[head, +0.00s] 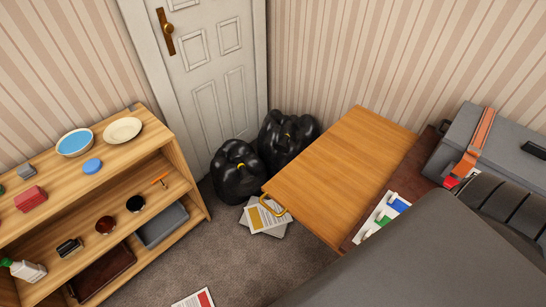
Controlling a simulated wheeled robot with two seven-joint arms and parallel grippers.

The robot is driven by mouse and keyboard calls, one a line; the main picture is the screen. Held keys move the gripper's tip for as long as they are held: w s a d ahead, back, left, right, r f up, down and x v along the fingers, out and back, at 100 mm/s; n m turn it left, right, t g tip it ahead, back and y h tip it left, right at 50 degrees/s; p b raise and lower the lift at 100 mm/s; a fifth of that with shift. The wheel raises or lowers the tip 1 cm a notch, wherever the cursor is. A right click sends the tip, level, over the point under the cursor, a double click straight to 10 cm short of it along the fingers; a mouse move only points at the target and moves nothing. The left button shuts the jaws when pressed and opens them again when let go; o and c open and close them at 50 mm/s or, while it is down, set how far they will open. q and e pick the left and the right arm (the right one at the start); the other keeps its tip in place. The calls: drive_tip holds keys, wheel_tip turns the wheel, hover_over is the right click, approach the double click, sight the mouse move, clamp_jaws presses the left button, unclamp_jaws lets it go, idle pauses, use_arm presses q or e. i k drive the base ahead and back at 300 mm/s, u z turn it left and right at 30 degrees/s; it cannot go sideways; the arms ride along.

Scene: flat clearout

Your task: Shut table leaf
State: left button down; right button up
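The table leaf (345,170) is a light orange-brown wooden panel at the right of centre. It sticks out from the darker brown table (408,172) and looks about level with its top. A brass loop handle (272,206) is on the leaf's near left corner. Neither gripper shows in the head view. A large grey arm part of mine covers the lower right and hides part of the table.
A grey case (462,138) with an orange strap and white cards (381,218) are on the table. Black bags (237,172) stand by the door, with papers (266,218) on the carpet. A wooden shelf (150,158) holds items at left. Carpet between is mostly clear.

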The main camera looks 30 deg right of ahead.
sight(330, 185)
drive_tip(key=z, duration=0.5)
drive_tip(key=i, duration=0.75)
drive_tip(key=z, duration=0.75)
